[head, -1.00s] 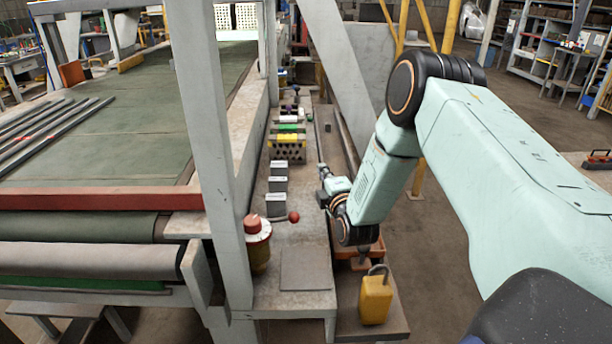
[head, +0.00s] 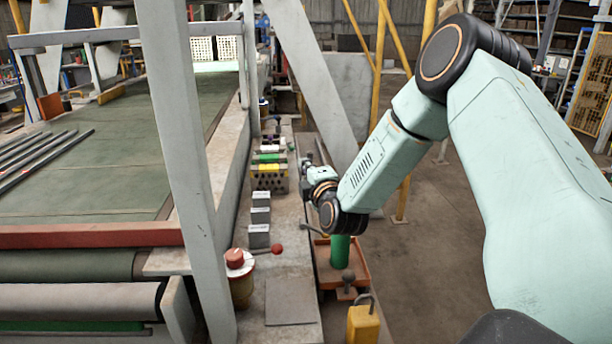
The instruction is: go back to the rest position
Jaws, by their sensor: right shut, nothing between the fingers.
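My right arm comes in from the right, and its gripper (head: 306,163) points away from me over the right edge of the grey bench. The gripper is small in view, shut and empty, just right of the grey hollow brick (head: 268,183) in the picture; the exact gap cannot be told. The brick stands on the bench with dark holes in its front face and yellow, green, white and purple pieces at or behind its top. My left gripper is not in view.
Several small grey blocks (head: 259,236) stand in a row before the brick. Nearer are a red-topped post (head: 239,278) and a red-knobbed lever (head: 276,249). An orange tray (head: 325,275), a green cylinder (head: 340,252) and a yellow padlock-shaped thing (head: 363,326) sit below my forearm. A slanted grey beam (head: 318,85) rises behind.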

